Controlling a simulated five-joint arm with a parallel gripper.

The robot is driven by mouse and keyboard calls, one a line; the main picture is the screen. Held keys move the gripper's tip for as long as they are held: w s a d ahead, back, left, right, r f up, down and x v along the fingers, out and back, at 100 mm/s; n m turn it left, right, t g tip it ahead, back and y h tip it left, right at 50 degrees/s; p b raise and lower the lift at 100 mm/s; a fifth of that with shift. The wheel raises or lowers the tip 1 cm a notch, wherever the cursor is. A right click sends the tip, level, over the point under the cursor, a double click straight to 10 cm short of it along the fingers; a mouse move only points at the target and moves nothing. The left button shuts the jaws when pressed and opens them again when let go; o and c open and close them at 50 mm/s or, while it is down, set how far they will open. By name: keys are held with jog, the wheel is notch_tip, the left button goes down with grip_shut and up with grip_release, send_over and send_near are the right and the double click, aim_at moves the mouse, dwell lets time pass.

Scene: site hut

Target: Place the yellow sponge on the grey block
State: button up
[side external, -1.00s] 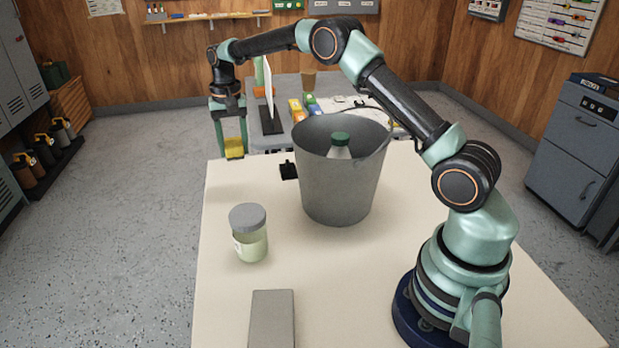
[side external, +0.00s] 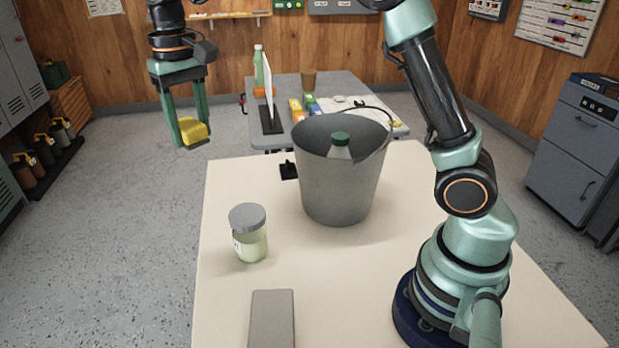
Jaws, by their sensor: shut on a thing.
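The yellow sponge (side external: 195,131) is held between the fingertips of my gripper (side external: 190,138). My gripper is shut on it, pointing down, in the upper left of the side external view. The sponge appears raised, and in the picture it lies left of the table's far left corner, with the floor behind it. The grey block (side external: 272,318) lies flat on the table at the near edge of the picture, and its near end is cut off. Its visible top is bare. My gripper and the sponge are well apart from it.
A jar with a grey lid (side external: 248,232) stands on the cream table (side external: 400,240), just beyond the block. A large grey bucket (side external: 335,185) holds a green-capped bottle (side external: 340,142). A small black object (side external: 288,170) sits left of the bucket. A grey table (side external: 350,84) stands behind.

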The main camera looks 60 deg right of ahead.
jog(key=s+a+r+n, duration=0.2)
jog(key=s+a+n, duration=0.3)
jog(key=s+a, duration=0.5)
jog(key=n, duration=0.6)
send_over(277, 328)
notch_tip(277, 328, down, 2)
notch_tip(277, 328, down, 20)
jog(key=shift+r, duration=0.1)
jog(key=o, duration=1.3)
